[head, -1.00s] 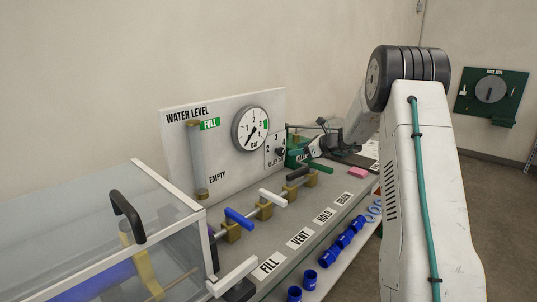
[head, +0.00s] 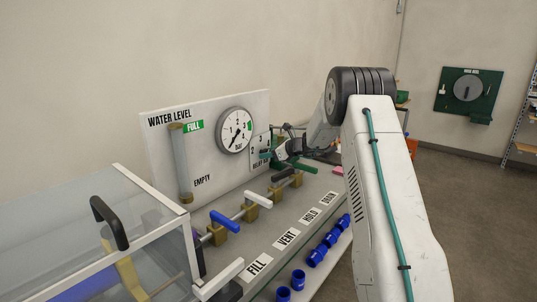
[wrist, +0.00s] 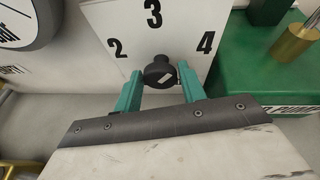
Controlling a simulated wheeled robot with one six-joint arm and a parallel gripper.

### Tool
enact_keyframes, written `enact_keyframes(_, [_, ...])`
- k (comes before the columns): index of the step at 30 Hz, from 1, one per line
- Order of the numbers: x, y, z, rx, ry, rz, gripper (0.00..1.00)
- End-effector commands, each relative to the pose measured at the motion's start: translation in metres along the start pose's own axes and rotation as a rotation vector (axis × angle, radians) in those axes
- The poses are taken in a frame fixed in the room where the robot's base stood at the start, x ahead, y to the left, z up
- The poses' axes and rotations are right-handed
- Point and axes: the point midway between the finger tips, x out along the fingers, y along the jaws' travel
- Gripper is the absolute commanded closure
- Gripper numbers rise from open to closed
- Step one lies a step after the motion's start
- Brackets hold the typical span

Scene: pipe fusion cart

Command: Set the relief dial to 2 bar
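The relief dial is a small black knob (wrist: 159,72) on a white panel marked 2, 3 and 4 in the wrist view. A pale diagonal mark shows on the knob, but I cannot tell which number it points to. My gripper (wrist: 161,83) has its two green fingers apart, one on each side of the knob at its tips. I cannot make out contact. In the head view my gripper (head: 277,153) is at the small numbered panel (head: 260,143), and the knob is mostly hidden there.
A round gauge (head: 233,131) is on the WATER LEVEL board (head: 160,148), left of the dial. Valve levers (head: 224,220) line the bench below. A green box (wrist: 265,75) stands close right of the dial. Blue couplings (head: 317,257) lie along the front edge.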

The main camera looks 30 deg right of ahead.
Motion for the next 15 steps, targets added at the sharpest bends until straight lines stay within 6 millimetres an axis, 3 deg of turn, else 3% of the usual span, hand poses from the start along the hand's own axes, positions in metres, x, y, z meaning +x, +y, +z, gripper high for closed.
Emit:
enact_keyframes(1, [-0.0002,-0.0001,0.0,0.0,0.0,0.0,0.74])
enact_keyframes(3, [-0.0002,0.0,-0.0001,0.0,0.0,0.0,0.87])
enact_keyframes(15, [-0.0003,0.0013,0.0002,-0.054,0.009,-0.02,0.87])
